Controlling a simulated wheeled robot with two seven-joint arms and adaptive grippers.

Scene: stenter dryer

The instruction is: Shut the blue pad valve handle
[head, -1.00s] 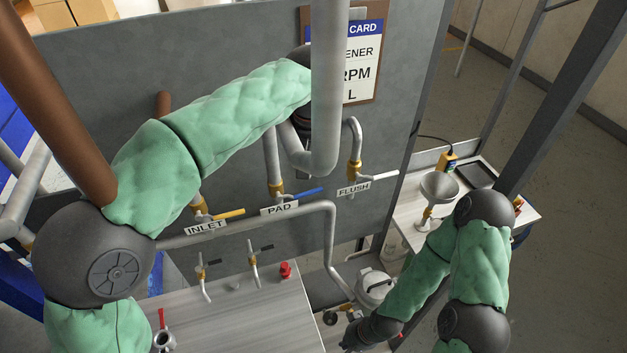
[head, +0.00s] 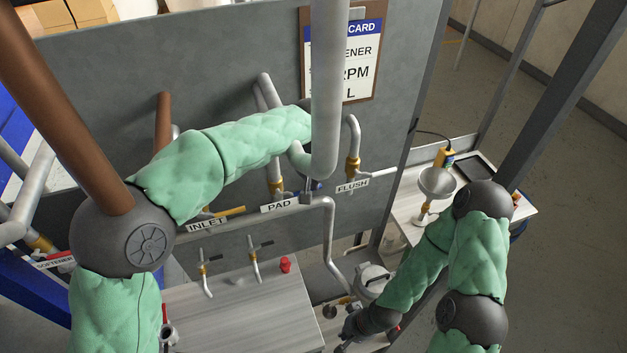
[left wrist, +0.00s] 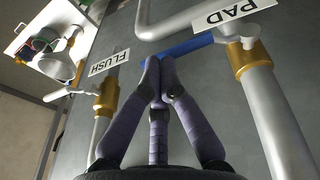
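The blue pad valve handle (left wrist: 190,46) shows in the left wrist view, sticking out sideways from the pad valve, across its pipe. The valve's brass body (left wrist: 249,58) is by the PAD label (left wrist: 234,10). My left gripper (left wrist: 158,66) has its fingertips together at the handle's free end; whether they touch it is unclear. In the head view my left gripper (head: 308,187) is mostly behind a grey pipe, and the blue handle is hidden there. The PAD label (head: 279,205) is just left of it. My right gripper (head: 345,344) is low near the bottom edge, its fingers unclear.
The yellow inlet handle (head: 231,211) is left of the pad valve and the white flush handle (head: 380,172) is right. A thick grey vertical pipe (head: 328,90) stands before my left forearm. A table (head: 235,310) with small taps is below.

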